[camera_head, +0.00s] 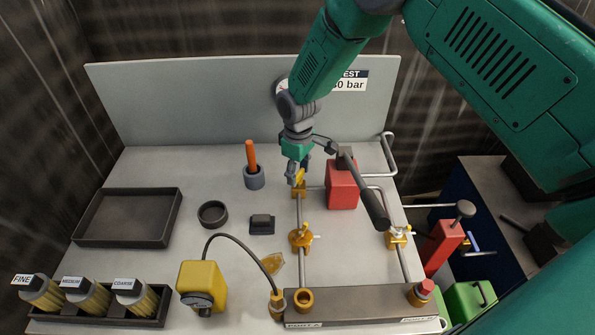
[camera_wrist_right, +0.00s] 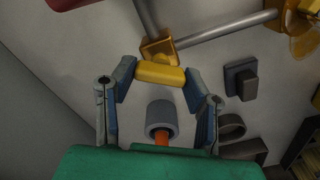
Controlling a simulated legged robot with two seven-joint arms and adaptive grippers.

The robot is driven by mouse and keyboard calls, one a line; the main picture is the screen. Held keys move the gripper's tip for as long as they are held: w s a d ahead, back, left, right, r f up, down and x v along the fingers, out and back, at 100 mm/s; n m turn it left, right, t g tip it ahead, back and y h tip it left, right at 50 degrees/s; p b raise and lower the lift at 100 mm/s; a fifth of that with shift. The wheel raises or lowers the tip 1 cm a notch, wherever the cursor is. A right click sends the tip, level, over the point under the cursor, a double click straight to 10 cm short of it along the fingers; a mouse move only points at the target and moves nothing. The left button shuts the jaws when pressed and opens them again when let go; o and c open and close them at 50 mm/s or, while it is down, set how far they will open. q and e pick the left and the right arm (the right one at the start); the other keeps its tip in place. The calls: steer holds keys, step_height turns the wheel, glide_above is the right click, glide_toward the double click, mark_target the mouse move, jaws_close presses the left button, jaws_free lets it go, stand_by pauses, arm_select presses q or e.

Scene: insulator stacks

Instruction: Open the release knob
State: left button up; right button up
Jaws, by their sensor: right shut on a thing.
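A yellow bar-shaped knob (camera_head: 299,178), which looks like the release knob, sits on a small brass-coloured fitting (camera_head: 299,192) at the back end of a grey pipe. My right gripper (camera_head: 298,174) comes down on it from above. In the wrist view the right gripper (camera_wrist_right: 160,76) has its two fingertips at the two ends of the yellow knob (camera_wrist_right: 160,73), shut on it. The fitting (camera_wrist_right: 158,48) shows just behind the knob. In the head view the fingers partly cover the knob. My left gripper is not in view.
A red pump block (camera_head: 342,187) with a dark lever (camera_head: 372,200) stands close right of the gripper. A grey cup (camera_head: 254,178) with an orange-handled tool stands to the left. A brass valve (camera_head: 301,237) is in front. A grey panel (camera_head: 200,105) rises behind.

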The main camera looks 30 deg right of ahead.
mark_target(299, 172)
steer(key=n, duration=0.5)
steer(key=shift+s+f+n, duration=0.1)
steer(key=shift+s+n, duration=0.05)
steer(key=shift+n, duration=0.25)
steer(key=shift+d, duration=0.1)
stand_by(0.3)
steer(key=o, duration=1.1)
steer(key=shift+o, duration=0.2)
steer(key=shift+r, duration=0.4)
step_height(299, 172, up, 11)
steer(key=shift+r, duration=0.1)
